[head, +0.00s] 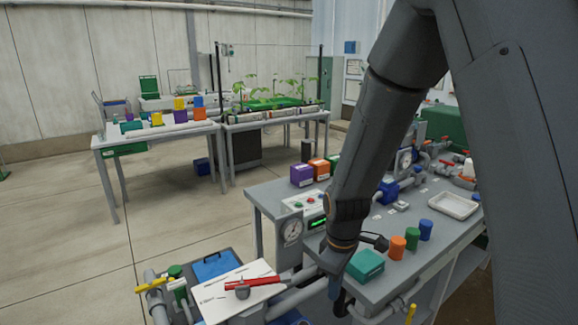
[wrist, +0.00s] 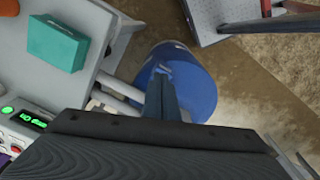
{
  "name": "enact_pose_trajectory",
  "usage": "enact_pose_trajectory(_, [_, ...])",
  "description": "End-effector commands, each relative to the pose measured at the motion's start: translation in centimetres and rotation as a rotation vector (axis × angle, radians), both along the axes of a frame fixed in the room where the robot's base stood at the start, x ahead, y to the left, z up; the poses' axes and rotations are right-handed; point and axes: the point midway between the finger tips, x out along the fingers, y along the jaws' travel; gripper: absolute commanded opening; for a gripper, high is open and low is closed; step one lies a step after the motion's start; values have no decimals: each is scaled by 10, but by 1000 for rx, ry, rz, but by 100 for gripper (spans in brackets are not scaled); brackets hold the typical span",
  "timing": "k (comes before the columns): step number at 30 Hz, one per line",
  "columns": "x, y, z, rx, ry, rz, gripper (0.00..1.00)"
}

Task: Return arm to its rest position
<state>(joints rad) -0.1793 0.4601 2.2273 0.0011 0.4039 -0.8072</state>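My arm comes down from the upper right in the head view. My gripper (head: 336,287) points down at the front left edge of the grey bench (head: 400,275). In the wrist view the two fingers of my gripper (wrist: 161,78) lie side by side with no gap and nothing between them. Below them is a blue drum (wrist: 192,75), standing on the floor beside the bench. The fingers appear apart from it. A teal box (head: 365,265) sits on the bench just right of my gripper; it also shows in the wrist view (wrist: 57,43).
A control panel with a gauge (head: 292,230) stands left of my arm. Orange (head: 397,246), green and blue caps and a white tray (head: 454,205) are on the bench. A red-handled tool (head: 250,284) lies on a white board. Pipes with yellow handles (head: 151,285) stand front left.

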Motion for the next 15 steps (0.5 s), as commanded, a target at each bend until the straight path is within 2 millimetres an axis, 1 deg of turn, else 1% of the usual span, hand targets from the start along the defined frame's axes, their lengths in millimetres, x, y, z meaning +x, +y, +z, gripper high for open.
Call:
enact_pose_trajectory(1, [-11,-13,17,7,-12,-111,0])
enact_pose_trajectory(3, [-27,-28,34,18,-22,-271,0])
enact_pose_trajectory(6, [-52,-47,55,34,-35,-494,0])
enact_pose_trajectory(9, [-75,-62,70,50,-47,-690,0])
enact_pose_trajectory(12, [-93,-72,79,64,-55,-838,0])
enact_pose_trajectory(15, [-105,-78,84,73,-60,-934,0])
